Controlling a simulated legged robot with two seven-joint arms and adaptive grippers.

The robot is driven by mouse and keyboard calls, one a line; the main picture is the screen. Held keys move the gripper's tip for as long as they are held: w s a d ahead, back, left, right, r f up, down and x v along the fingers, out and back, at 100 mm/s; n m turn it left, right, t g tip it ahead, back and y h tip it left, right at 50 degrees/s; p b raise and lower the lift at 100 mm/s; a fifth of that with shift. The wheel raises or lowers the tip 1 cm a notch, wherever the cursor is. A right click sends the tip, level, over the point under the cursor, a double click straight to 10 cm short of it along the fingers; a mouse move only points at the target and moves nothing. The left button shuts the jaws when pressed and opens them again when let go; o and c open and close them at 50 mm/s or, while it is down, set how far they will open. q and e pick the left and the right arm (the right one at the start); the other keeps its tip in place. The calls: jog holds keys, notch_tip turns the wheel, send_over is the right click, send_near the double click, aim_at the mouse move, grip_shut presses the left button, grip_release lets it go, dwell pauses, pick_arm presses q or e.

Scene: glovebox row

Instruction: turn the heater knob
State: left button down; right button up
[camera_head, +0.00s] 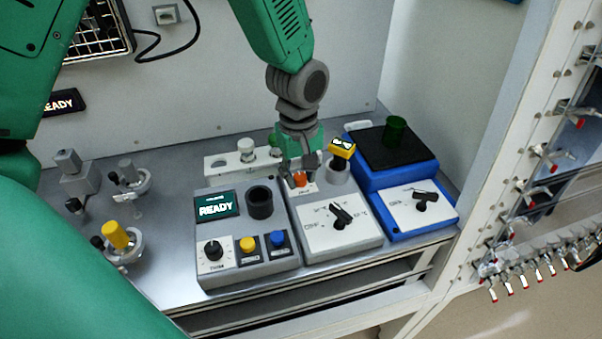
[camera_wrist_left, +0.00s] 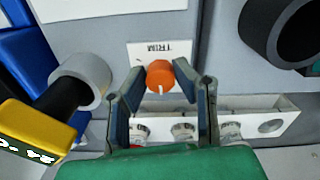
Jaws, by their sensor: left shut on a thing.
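My left gripper (camera_head: 300,175) points down at the back of the grey middle unit (camera_head: 348,246). Its fingers are closed on the small orange knob (camera_wrist_left: 160,76) beside the TRIM label (camera_wrist_left: 160,50); the knob also shows in the head view (camera_head: 300,179). A black lever-like knob (camera_head: 341,216) sits on the white dial plate of the middle unit, clear of the gripper. Another black knob (camera_head: 422,197) is on the front of the blue unit (camera_head: 436,216). No readable label says heater. My right gripper is not in view.
A yellow-tagged black plug (camera_head: 341,150) stands in a grey socket close right of the gripper. To the left are a READY screen (camera_head: 214,206), a black cup (camera_head: 260,202), a yellow button (camera_head: 246,244) and a blue button (camera_head: 278,239). A white rack (camera_head: 226,161) is behind.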

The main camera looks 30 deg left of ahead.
pick_arm(q)
jog(key=shift+w+a, duration=0.1)
dwell(0.3)
jog(key=shift+r+m+p, duration=0.15)
jog(key=shift+m+p, duration=0.55)
jog(key=shift+p, duration=0.15)
jog(key=m+p, duration=0.5)
jog(key=m, duration=0.2)
jog(key=shift+p, duration=0.3)
jog(key=m+p, duration=0.1)
jog(key=m, duration=0.1)
jog(key=shift+w+m, duration=0.1)
jog(key=shift+m, duration=0.2)
jog(key=m+p, duration=0.2)
jog(key=m, duration=0.1)
jog(key=shift+m+p, duration=0.65)
jog(key=shift+m, duration=1.15)
